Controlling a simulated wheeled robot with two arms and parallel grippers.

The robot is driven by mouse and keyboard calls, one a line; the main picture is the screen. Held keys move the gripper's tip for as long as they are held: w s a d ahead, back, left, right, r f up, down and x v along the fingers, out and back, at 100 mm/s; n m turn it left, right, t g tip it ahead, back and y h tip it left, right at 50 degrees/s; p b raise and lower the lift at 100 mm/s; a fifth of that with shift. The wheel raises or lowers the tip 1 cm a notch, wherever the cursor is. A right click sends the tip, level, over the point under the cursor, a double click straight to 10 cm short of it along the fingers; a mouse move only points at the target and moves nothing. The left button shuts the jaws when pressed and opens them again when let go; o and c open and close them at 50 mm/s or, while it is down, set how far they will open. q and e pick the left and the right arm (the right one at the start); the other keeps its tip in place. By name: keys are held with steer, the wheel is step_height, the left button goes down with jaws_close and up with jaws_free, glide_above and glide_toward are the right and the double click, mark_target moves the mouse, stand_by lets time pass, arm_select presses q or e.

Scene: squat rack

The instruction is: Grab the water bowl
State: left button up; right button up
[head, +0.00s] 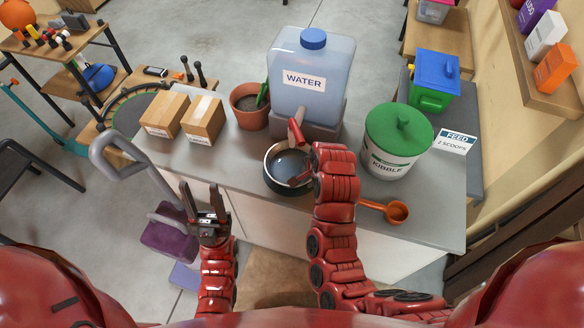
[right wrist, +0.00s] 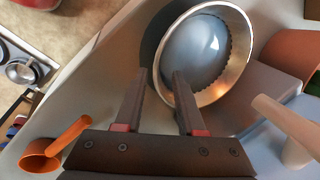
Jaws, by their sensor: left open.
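The water bowl (head: 272,180) is a round dark bowl with a shiny metal rim and bluish water inside. It stands on the grey counter in front of the water dispenser (head: 312,75). My right gripper (head: 298,180) is at the bowl's right side, partly hidden by its own arm in the head view. In the right wrist view the bowl (right wrist: 235,80) is near, and the open right fingers (right wrist: 160,75) straddle its rim, one tip outside and one over the inside. A gap shows between them. My left gripper (head: 203,198) is open and empty, left of the bowl by the counter's front.
The dispenser's spigot (head: 298,132) juts out above the bowl. A plant pot (head: 247,108) and two cardboard boxes (head: 184,116) stand to the left. A green-lidded kibble tub (head: 394,145) and an orange scoop (head: 396,211) are at the right.

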steer(key=shift+w+a+f+p, duration=0.1)
steer(key=shift+f+p, duration=0.2)
steer(key=shift+p, duration=0.25)
steer(key=p+x, duration=0.2)
steer(key=x, duration=0.1)
steer(key=shift+w+a+f, duration=0.1)
steer(key=shift+f, duration=0.3)
steer(key=shift+w+f, duration=0.15)
steer(key=shift+f, duration=0.25)
jaws_close()
stand_by(0.5)
